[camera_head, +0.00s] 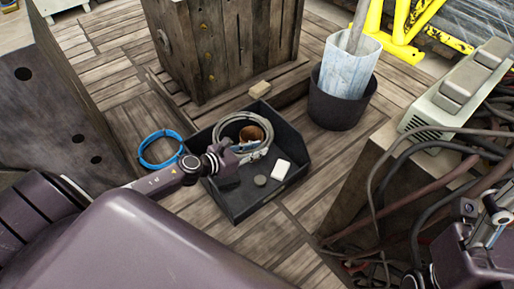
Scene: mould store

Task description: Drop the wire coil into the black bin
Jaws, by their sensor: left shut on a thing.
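A grey wire coil (222,123) shows in the head view at the back left of the open black bin (245,206). My left gripper (246,155) comes in from the left over the bin and is shut on the near side of the coil. The coil is over the bin's inside; I cannot tell whether it touches the bin. The gripper and wrist hide part of the bin's left side. Parts of my right arm show at the right edge, with its gripper (492,212) partly cut off and unclear.
In the bin are a brown round thing (256,131), a white block (281,169) and a grey disc (260,180). A blue coil (160,163) lies left of the bin. A dark round bucket (335,109) stands behind right. Cables hang at the right.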

